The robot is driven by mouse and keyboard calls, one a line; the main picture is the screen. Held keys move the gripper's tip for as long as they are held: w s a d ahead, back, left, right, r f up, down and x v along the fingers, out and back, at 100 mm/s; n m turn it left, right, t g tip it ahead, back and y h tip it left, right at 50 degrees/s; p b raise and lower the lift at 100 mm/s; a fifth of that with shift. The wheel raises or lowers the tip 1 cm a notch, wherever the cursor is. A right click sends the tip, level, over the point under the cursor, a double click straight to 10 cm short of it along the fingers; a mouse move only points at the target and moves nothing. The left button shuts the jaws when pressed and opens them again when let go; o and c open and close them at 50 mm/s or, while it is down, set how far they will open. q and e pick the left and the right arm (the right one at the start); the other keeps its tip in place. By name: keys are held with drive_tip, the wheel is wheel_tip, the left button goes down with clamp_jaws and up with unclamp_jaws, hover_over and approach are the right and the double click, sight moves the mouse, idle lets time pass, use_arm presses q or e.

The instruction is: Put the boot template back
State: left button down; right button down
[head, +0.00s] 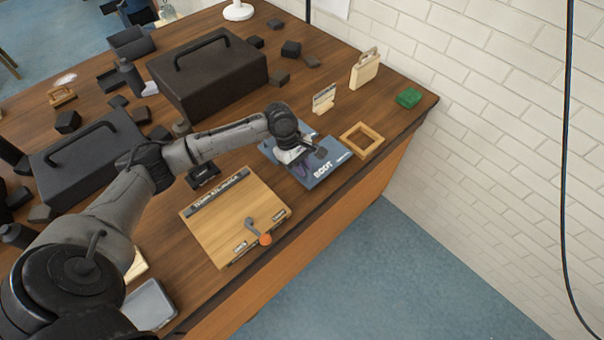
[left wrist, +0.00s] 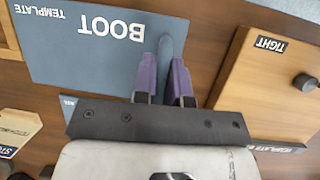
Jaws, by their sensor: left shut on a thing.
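A blue mat (head: 325,172) marked BOOT lies flat near the table's front edge. It reads BOOT TEMPLATE in the left wrist view (left wrist: 70,60). My left gripper (head: 308,150) is low over this mat. In the left wrist view its purple fingers (left wrist: 166,80) are shut on a thin blue-grey piece, likely the boot template (left wrist: 166,48), seen nearly edge-on at the mat's edge. Whether it touches the mat I cannot tell. The gripper hides much of it in the head view. My right gripper is not in view.
A wooden template block (head: 225,222) with an orange-knobbed lever (head: 264,239) lies left of the mat. A wooden frame (head: 376,147) is to its right, and a small sign stand (head: 325,108) behind it. Black cases (head: 215,85) and several dark blocks crowd the back left.

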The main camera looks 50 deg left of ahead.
use_arm(q)
drive_tip(key=shift+f+b, duration=0.35)
drive_tip(key=shift+f, duration=1.45)
drive_tip(key=c, duration=1.2)
unclamp_jaws()
drive_tip(key=shift+f, duration=0.1)
drive_tip(key=shift+o, duration=0.2)
drive_tip(key=shift+a+r, duration=0.2)
drive_tip(key=shift+r, duration=0.4)
drive_tip(key=p+v, duration=0.1)
drive_tip(key=v, duration=0.9)
drive_tip(key=shift+r+p, duration=0.35)
drive_tip(key=shift+s+a, duration=0.1)
drive_tip(key=shift+a, duration=0.05)
